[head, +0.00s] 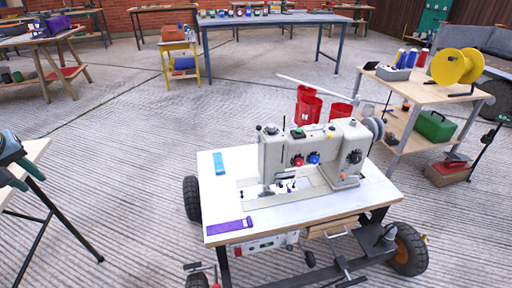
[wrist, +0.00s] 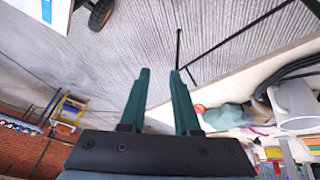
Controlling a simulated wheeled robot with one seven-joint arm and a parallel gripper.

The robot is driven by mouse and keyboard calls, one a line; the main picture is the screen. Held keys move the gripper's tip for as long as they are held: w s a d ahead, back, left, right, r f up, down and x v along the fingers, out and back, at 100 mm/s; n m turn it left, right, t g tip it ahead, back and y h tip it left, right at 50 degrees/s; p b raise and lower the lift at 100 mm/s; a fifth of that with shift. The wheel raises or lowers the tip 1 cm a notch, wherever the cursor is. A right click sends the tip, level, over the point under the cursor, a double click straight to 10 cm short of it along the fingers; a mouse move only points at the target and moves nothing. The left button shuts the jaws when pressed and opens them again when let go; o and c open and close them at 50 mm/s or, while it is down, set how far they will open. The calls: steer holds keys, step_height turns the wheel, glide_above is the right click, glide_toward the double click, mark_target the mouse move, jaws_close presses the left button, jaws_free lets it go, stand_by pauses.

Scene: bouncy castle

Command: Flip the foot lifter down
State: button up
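A cream sewing machine (head: 310,150) stands on a white-topped wheeled table (head: 225,200) in the middle of the head view. Its needle and presser-foot area (head: 284,183) is at the lower left of the machine; the foot lifter is too small there to make out or tell its position. My gripper (head: 34,183) is at the left edge of the head view, well left of the machine and apart from it. In the wrist view my gripper (wrist: 160,72) has two teal fingers spread with nothing between them. The machine is not visible in the wrist view.
A blue item (head: 220,162) and a purple item (head: 229,227) lie on the machine's table. Another table (head: 22,160) stands at the left edge, near my gripper. A shelf cart (head: 420,95) with a yellow spool (head: 456,66) stands right. Floor between the tables is clear.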

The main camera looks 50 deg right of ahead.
steer(key=d+f+h+b, duration=0.1)
steer(key=d+f+b, duration=0.1)
steer(key=d, duration=0.2)
steer(key=w+d+f+t+h+b, duration=0.1)
steer(key=d+f+b, duration=0.1)
steer(key=d, duration=0.2)
steer(key=d+f+t+h+b, duration=0.1)
steer(key=d+f+b, duration=0.1)
steer(key=d, duration=0.3)
steer(key=shift+w+f, duration=0.25)
steer(key=shift+f, duration=0.15)
jaws_close()
steer(key=s+d+f+n+t+h+b, duration=0.1)
steer(key=s+d+f+h+b, duration=0.2)
steer(key=d, duration=0.5)
steer(key=s+d+f+t+h+b, duration=0.1)
steer(key=s+d+h+b, duration=0.1)
steer(key=d+b, duration=0.4)
steer(key=s+d+f+n+g+h+b, duration=0.1)
steer(key=s+d+f+n+h+b, duration=0.2)
steer(key=s+d+h+b, duration=0.5)
steer(key=s+d+b, duration=0.1)
steer(key=s+d, duration=0.2)
steer(key=s, duration=0.2)
steer(key=s+d+f+b, duration=0.1)
steer(key=s+d, duration=0.2)
steer(key=s, duration=0.2)
steer(key=shift+s+d+h, duration=0.15)
steer(key=shift+s+h, duration=0.25)
